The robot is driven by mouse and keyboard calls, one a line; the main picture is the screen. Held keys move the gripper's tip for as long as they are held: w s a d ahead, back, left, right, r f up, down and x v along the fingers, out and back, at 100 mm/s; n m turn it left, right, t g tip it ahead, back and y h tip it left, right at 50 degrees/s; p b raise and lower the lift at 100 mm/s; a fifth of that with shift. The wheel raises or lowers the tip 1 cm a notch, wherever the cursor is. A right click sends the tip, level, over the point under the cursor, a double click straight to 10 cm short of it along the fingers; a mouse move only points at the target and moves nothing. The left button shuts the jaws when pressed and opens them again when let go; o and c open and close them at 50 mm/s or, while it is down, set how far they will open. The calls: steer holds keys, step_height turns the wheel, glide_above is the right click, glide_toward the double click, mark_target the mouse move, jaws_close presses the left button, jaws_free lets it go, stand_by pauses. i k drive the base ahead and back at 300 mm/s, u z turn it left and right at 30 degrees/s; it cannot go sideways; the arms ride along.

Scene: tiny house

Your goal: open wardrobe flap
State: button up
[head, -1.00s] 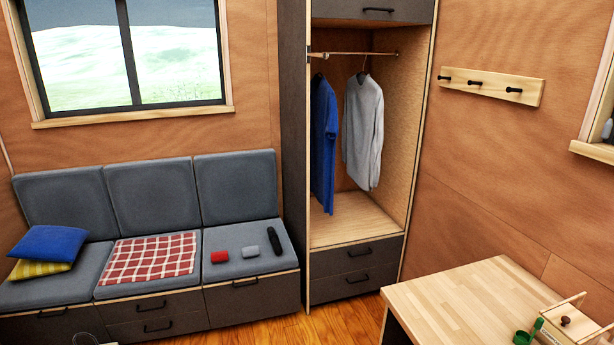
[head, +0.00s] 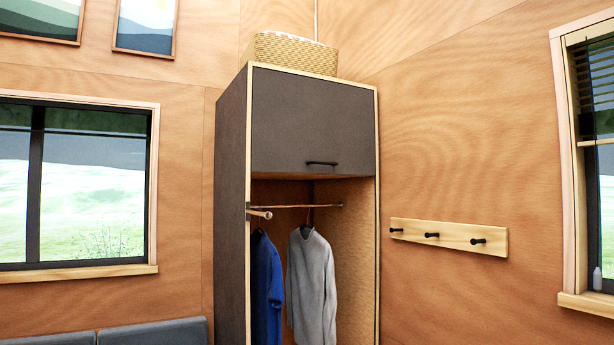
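The wardrobe flap (head: 312,120) is a dark grey panel at the top of the wardrobe (head: 231,200). It is closed and lies flush in the pale wood frame. Its black bar handle (head: 322,163) sits near the bottom edge, right of the middle. Below the flap is an open compartment with a rail (head: 305,206). A blue shirt (head: 266,285) and a grey shirt (head: 311,285) hang there. My gripper is not in view.
A woven basket (head: 290,54) stands on top of the wardrobe. A peg rail (head: 448,236) is on the right wall. Grey sofa cushions (head: 155,333) show at the lower left. The floor is out of view.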

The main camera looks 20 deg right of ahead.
mark_target(301, 124)
steer(key=u, duration=0.2)
steer(key=i, duration=1.05)
steer(key=u, duration=0.15)
